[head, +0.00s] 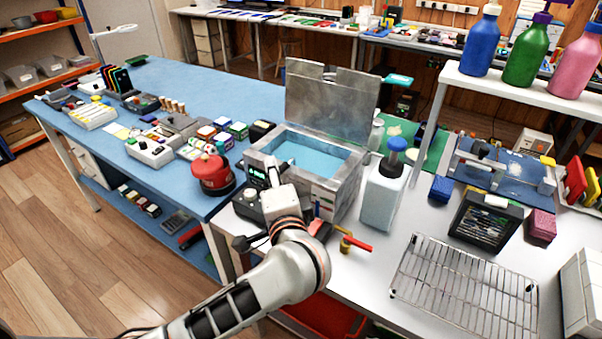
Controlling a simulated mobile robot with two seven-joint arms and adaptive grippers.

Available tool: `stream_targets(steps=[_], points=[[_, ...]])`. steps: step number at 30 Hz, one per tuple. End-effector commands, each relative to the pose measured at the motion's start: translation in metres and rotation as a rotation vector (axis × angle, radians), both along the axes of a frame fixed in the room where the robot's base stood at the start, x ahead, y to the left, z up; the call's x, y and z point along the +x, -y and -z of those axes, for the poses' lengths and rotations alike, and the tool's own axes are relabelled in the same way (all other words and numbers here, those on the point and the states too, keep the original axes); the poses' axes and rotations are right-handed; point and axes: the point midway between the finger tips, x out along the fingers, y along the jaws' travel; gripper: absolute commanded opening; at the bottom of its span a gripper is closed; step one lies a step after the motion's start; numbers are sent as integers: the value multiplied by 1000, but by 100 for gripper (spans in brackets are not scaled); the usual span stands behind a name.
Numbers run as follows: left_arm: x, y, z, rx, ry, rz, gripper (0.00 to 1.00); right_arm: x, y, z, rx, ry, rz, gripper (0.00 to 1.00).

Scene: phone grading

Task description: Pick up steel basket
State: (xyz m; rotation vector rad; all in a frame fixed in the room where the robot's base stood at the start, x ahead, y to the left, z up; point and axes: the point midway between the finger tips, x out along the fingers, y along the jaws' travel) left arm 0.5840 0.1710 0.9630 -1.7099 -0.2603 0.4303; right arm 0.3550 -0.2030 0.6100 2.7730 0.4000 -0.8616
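A shiny steel wire basket or rack (463,289) lies on the white table at the lower right; from here it looks shallow and flat. It is empty, and no gripper is near it. A steel tank (345,187) with blue liquid inside stands left of the middle, its lid (331,103) raised. My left arm comes in from the bottom left. My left gripper (272,172) is at the tank's front left side, partly hidden behind my wrist; its fingers are too unclear to tell open from shut. My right gripper is not in view.
A white bottle with a blue pump (383,193) stands right of the tank. A dark rack (486,222), a pink block (541,227) and a white box (583,290) surround the basket. A red-handled valve (355,244) sits at the table's front.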

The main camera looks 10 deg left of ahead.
Motion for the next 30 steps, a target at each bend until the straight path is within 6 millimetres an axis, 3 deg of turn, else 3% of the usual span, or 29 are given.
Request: stream_targets(steps=[4,8,22,30], points=[[0,0,0,0,0,0,31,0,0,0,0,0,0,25],[0,0,0,0,0,0,0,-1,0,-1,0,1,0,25],[0,0,-6,0,2,1,0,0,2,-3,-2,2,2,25],[0,1,-39,-3,6,1,0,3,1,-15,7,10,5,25]])
